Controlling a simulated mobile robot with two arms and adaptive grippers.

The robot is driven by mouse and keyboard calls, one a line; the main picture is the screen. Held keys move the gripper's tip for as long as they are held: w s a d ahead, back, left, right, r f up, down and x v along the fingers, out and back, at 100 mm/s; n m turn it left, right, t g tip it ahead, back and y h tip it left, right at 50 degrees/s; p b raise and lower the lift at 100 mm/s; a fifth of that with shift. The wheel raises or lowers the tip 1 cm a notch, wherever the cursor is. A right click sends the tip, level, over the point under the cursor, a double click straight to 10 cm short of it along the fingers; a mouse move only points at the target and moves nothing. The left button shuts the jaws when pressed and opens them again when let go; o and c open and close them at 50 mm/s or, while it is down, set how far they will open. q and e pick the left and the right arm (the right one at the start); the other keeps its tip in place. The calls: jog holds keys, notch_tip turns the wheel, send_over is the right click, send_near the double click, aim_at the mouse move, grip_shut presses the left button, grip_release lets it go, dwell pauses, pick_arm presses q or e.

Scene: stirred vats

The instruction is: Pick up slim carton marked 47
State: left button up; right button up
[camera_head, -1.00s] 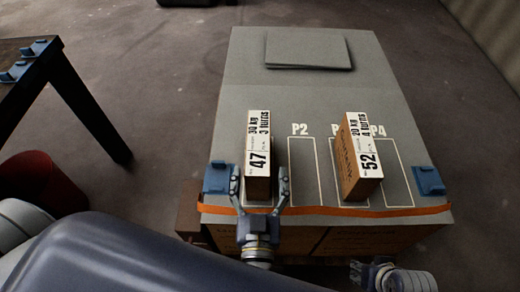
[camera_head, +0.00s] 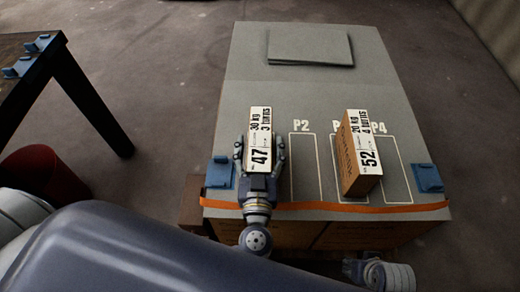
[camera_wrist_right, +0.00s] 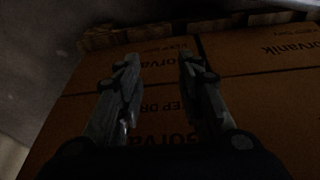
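The slim carton marked 47 (camera_head: 260,135) stands at the left of the grey top, its black-and-white label facing up. My left gripper (camera_head: 261,145) reaches over the front edge with one finger on each side of this carton. A narrow gap seems to show beside the fingers, so they look open around it; contact is not clear. The gripper hides the carton's lower front. My right gripper (camera_wrist_right: 158,75) is open and empty in the right wrist view, in front of brown printed boxes (camera_wrist_right: 160,115). In the head view it is low at the front, right of centre.
A carton marked 52 (camera_head: 372,155) stands to the right, near the P4 outline. The P2 outline (camera_head: 304,170) between the cartons is empty. Blue blocks (camera_head: 220,172) (camera_head: 427,178) sit at both sides. A flat grey sheet (camera_head: 310,48) lies at the back. An orange strip (camera_head: 330,207) runs along the front edge.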

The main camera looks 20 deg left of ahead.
pick_arm(q)
grip_shut()
jog(key=shift+r, duration=0.1)
jog(key=shift+r, duration=0.1)
